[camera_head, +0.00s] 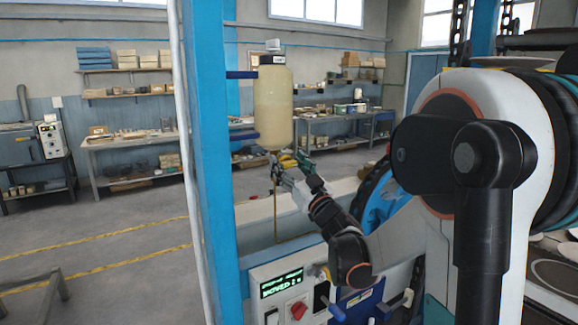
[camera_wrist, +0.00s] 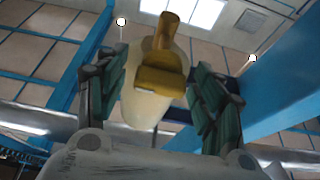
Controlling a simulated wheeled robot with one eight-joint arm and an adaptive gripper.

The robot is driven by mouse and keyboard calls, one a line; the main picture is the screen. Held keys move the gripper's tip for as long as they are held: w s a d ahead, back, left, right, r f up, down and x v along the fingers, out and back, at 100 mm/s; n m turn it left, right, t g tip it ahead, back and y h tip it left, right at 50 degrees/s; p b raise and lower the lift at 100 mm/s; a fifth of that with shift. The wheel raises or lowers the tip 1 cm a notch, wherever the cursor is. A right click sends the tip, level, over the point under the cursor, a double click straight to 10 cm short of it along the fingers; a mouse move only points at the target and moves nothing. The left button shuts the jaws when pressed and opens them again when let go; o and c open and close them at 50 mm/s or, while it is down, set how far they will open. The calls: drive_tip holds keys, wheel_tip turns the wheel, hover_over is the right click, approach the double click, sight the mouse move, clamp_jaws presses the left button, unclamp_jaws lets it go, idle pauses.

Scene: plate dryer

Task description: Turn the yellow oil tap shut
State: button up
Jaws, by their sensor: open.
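The yellow oil tap (camera_wrist: 163,75) shows large in the middle of the wrist view, below the pale yellow oil tank (camera_head: 273,105). The tank also fills the space behind the tap in the wrist view (camera_wrist: 146,107). My gripper (camera_head: 292,168) is raised just under the tank in the head view. In the wrist view my gripper (camera_wrist: 160,92) is open, with one dark green padded finger left of the tap and one right of it. Both fingers look apart from the tap. In the head view the tap is mostly hidden by the fingers.
A blue post (camera_head: 208,150) stands left of the tank. A control panel (camera_head: 285,290) with a green display and a red knob (camera_head: 299,310) is below my arm. A thin pipe (camera_head: 275,210) runs down under the tank. Work benches stand far behind.

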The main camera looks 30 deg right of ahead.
drive_tip(key=v, duration=1.2)
